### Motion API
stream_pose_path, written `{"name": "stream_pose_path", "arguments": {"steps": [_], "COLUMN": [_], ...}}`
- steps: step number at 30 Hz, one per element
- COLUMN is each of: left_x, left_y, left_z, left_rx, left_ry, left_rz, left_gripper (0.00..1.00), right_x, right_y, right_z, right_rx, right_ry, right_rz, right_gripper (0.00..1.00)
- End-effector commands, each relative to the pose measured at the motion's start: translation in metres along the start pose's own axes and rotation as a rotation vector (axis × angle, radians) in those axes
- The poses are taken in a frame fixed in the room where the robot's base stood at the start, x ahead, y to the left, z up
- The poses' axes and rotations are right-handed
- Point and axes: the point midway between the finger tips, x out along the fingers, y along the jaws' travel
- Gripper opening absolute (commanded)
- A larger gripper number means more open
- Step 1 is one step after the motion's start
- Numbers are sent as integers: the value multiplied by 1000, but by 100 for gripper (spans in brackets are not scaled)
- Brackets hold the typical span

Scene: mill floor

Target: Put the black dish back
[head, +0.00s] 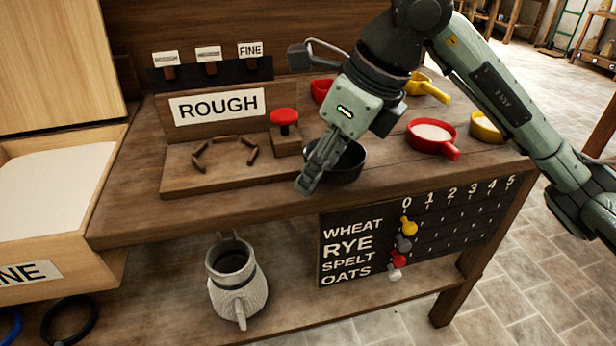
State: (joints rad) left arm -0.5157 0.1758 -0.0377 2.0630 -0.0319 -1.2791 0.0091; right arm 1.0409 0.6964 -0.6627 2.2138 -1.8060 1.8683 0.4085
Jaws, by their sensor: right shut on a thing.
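The black dish (348,167) is a small round dark bowl at the front middle of the wooden bench (250,203). My right gripper (308,184) reaches down from the upper right, at the dish's left side. It is shut on the dish, apparently at its left rim, though the fingers partly hide the contact. I cannot tell whether the dish rests on the bench or is held just above it. My left gripper is not in view.
A ROUGH-labelled stand (215,108) with a red knob (285,117) is left of the dish. Red (432,132) and yellow (485,128) dishes stand right. A jug (236,280) is on the lower shelf. A peg board (410,240) hangs below the bench edge.

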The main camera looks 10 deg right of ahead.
Motion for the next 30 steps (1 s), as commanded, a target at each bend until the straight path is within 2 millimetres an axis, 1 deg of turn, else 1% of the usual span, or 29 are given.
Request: {"name": "stream_pose_path", "arguments": {"steps": [1,12,30], "left_x": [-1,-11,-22], "left_y": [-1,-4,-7], "left_z": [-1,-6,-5], "left_rx": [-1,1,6], "left_ry": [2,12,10], "left_rz": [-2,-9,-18], "left_gripper": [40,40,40], "right_x": [1,5,10], "right_y": [-6,-42,-102], "right_z": [0,-2,-4], "right_rx": [3,2,2], "right_ry": [1,0,0], "right_rz": [0,1,1], "right_gripper": [0,0,0]}}
